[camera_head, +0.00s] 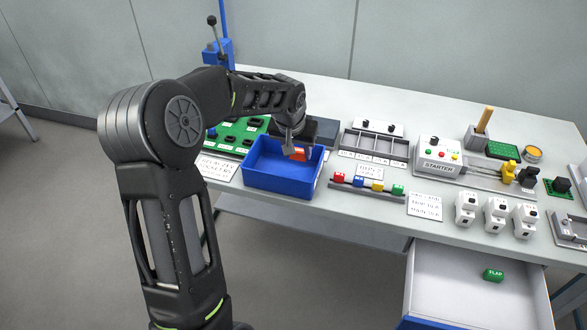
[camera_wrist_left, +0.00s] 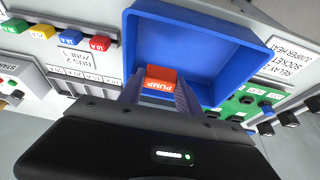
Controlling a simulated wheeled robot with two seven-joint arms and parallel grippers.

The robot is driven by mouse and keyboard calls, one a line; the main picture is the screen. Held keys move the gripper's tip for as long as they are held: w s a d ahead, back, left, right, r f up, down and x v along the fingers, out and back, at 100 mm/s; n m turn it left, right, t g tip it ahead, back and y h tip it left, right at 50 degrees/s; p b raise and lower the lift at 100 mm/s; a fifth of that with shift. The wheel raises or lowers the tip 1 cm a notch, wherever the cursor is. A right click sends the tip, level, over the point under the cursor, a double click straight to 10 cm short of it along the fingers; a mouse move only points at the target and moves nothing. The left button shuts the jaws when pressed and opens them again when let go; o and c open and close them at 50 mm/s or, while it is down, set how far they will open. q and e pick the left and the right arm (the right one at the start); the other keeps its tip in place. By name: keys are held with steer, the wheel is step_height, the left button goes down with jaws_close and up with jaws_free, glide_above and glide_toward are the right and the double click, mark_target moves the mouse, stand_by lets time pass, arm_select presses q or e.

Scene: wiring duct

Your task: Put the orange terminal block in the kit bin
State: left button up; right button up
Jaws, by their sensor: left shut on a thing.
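The orange terminal block (camera_head: 298,154) is held by my left gripper (camera_head: 293,149) over the blue kit bin (camera_head: 282,181). In the left wrist view, the block (camera_wrist_left: 160,80), with the word PUMP on it, sits between the two fingers of the gripper (camera_wrist_left: 160,88). The bin (camera_wrist_left: 190,18) is open behind it, and its floor looks empty where it shows. I cannot tell the exact height of the block above the bin floor. My right gripper is not in view.
A green relay board (camera_head: 232,136) lies left of the bin. A rail with coloured fuses (camera_head: 367,184) and a grey divided tray (camera_head: 375,146) are to the right. White breakers (camera_head: 495,214) stand near the front edge.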

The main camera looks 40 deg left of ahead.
mark_target(297, 157)
arm_select(q)
steer(key=shift+f, duration=1.65)
steer(key=shift+f+p, duration=0.45)
steer(key=shift+f, duration=1.4)
steer(key=shift+f, duration=0.1)
steer(key=o, duration=1.3)
steer(key=shift+r, duration=0.25)
steer(key=b+v, duration=0.1)
steer(key=v, duration=1)
steer(key=shift+s+r, duration=0.2)
steer(key=shift+r, duration=0.1)
